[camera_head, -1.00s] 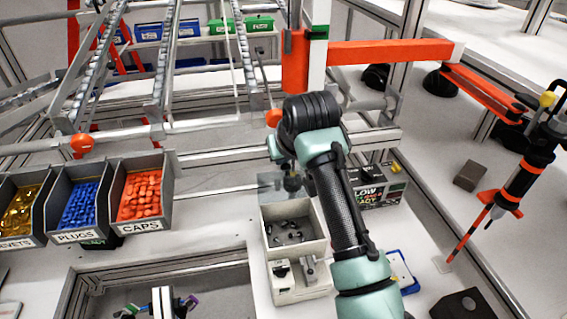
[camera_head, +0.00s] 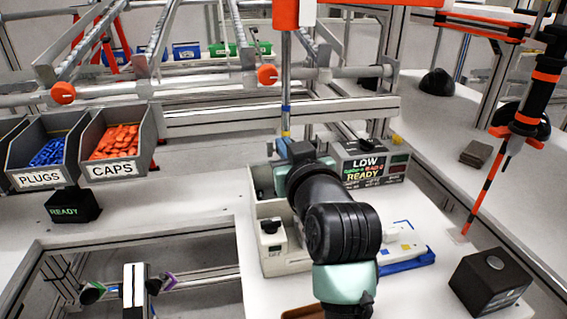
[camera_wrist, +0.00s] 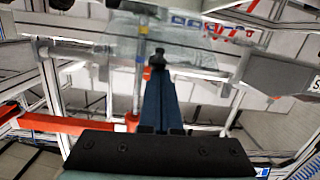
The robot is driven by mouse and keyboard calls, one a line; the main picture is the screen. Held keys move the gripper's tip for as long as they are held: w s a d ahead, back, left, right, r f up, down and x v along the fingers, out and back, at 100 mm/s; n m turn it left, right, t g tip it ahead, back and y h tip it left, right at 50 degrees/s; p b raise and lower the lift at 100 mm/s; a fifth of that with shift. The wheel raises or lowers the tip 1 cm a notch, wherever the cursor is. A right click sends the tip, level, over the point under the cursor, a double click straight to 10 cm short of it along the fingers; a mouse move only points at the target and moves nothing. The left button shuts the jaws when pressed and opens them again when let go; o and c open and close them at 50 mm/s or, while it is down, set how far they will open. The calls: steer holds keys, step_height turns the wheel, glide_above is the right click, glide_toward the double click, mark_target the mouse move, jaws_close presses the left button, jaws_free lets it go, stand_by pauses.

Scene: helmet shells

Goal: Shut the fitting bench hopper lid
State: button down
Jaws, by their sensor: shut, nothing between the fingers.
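The hopper (camera_head: 272,262) is a beige box on the bench at centre, and my arm covers much of it. Its clear lid (camera_wrist: 185,55) shows in the wrist view as a see-through pane across the upper middle, beyond the fingertips. In the head view my arm hides most of the lid, so its exact angle is hard to tell. My gripper (camera_wrist: 158,58) is shut and empty, its narrow dark fingers pointing at the pane. The tips overlap the pane in the picture; I cannot tell whether they touch it.
A display box reading LOW and READY (camera_head: 372,166) stands behind the hopper at right. Bins of plugs (camera_head: 38,180) and caps (camera_head: 112,169) stand at left. A black box (camera_head: 489,283) sits at front right, and an orange-black tool (camera_head: 533,105) hangs at far right.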

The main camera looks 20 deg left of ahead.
steer(key=f+b, duration=0.1)
steer(key=b, duration=0.1)
steer(key=s+f+t+y+b, duration=0.1)
steer(key=b, duration=0.1)
steer(key=d+f+t+b, duration=0.1)
steer(key=f+b, duration=0.1)
steer(key=b, duration=0.1)
steer(key=shift+s+d+y, duration=0.1)
steer(key=shift+s+y, duration=0.3)
steer(key=shift+s+d+f+b, duration=0.1)
steer(key=shift+s+f+b, duration=0.1)
steer(key=shift+f+b, duration=0.45)
steer(key=shift+s+d+f+b, duration=0.15)
steer(key=shift+f+b, duration=0.15)
steer(key=shift+b, duration=0.5)
steer(key=shift+f, duration=0.15)
